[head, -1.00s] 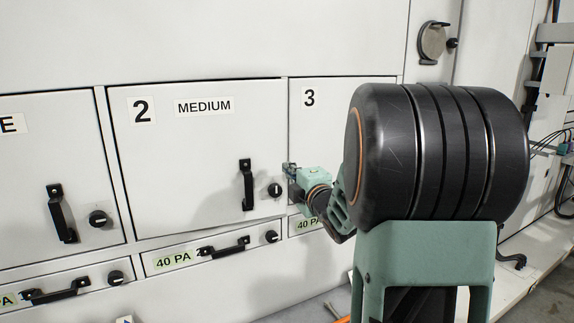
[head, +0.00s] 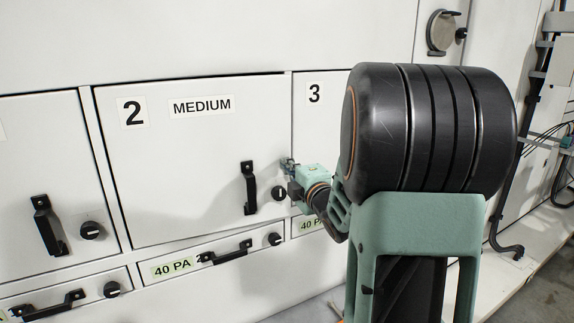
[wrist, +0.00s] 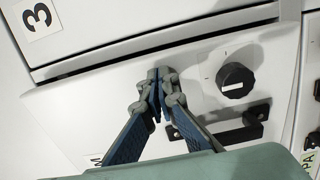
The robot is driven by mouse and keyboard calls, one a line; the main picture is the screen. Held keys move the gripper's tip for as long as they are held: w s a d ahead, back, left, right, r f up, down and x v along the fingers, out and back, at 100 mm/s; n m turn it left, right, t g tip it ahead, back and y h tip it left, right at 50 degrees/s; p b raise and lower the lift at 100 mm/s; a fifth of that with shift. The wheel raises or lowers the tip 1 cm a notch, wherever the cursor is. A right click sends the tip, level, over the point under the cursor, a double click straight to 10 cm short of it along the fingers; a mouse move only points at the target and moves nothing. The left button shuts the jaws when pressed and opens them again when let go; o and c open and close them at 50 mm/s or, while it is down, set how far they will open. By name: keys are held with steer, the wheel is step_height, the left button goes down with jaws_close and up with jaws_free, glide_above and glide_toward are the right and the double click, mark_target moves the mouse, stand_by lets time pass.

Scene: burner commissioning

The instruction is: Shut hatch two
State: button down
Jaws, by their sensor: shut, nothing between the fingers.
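Hatch two (head: 165,160) is a white door marked "2" and "MEDIUM". It has a black upright handle (head: 249,187) and a black knob (head: 279,193) at its right side. In the wrist view the hatch (wrist: 90,115) shows turned, and its edge runs at a slant to the frame, so it looks slightly ajar. My gripper (head: 289,164) is at the hatch's right edge, close to the knob. In the wrist view my gripper (wrist: 159,82) has its fingers together with nothing between them, in front of the hatch face. I cannot tell whether the tips touch it.
Hatch three (head: 313,125) adjoins on the right, partly behind my arm. Another hatch (head: 30,170) is on the left. A drawer marked "40 PA" (head: 225,257) with a handle and knob lies below hatch two. Cables and pipes (head: 545,140) are at the far right.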

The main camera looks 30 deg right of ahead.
mark_target(279, 156)
steer(key=w, duration=0.1)
steer(key=w+n+y+b, duration=0.1)
steer(key=w, duration=0.1)
steer(key=w+y, duration=0.1)
steer(key=w, duration=0.1)
steer(key=shift+w+d+r+n+b, duration=0.15)
steer(key=shift+w+r+n+b, duration=0.1)
steer(key=shift+r+n+b, duration=0.15)
steer(key=shift+f+y, duration=0.1)
steer(key=shift+y, duration=0.3)
